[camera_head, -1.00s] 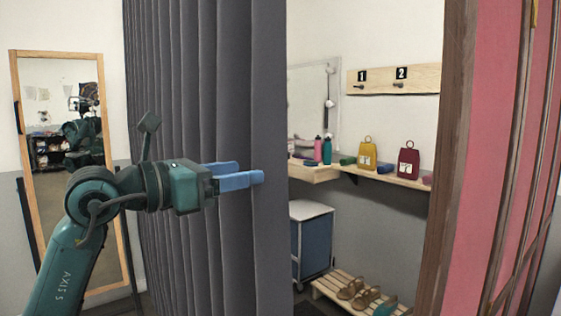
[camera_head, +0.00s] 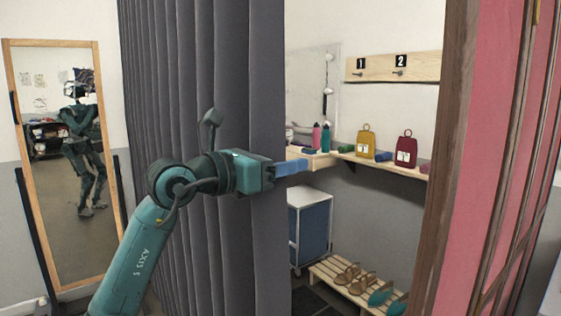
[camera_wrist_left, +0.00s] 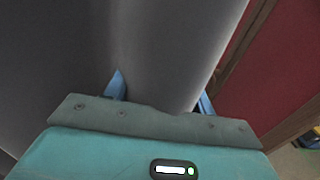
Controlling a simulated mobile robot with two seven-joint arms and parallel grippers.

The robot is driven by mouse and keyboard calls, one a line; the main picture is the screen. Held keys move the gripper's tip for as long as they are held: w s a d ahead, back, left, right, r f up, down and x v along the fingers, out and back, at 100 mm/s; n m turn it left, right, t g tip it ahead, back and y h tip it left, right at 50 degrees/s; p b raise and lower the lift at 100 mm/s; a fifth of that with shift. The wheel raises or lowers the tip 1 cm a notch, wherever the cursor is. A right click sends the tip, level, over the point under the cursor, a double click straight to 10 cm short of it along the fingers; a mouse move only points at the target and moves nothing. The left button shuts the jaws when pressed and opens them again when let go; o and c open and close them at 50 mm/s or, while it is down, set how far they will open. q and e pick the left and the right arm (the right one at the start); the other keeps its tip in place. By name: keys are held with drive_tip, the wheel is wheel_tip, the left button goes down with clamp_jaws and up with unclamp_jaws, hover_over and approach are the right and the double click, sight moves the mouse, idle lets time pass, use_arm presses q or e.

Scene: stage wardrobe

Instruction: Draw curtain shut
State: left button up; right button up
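The dark grey pleated curtain (camera_head: 225,90) hangs on the left of the cubicle opening, its free edge near the middle of the head view. My left gripper (camera_head: 292,167) is at that edge, about mid-height, with a blue finger showing just past it. In the left wrist view the grey cloth (camera_wrist_left: 155,50) fills the left and middle. My left gripper (camera_wrist_left: 160,95) shows two blue fingers well apart there, with cloth between them and the right finger by the cloth's edge. Whether they touch the cloth is unclear. My right gripper is out of view.
A brown post (camera_head: 445,150) and pink-red panel (camera_head: 490,120) bound the opening on the right. Inside are a shelf (camera_head: 390,168) with bags and bottles, a blue drawer unit (camera_head: 310,228) and a slatted rack (camera_head: 325,270) with shoes. A wood-framed mirror (camera_head: 60,240) stands left.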

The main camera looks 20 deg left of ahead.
use_arm(q)
clamp_jaws()
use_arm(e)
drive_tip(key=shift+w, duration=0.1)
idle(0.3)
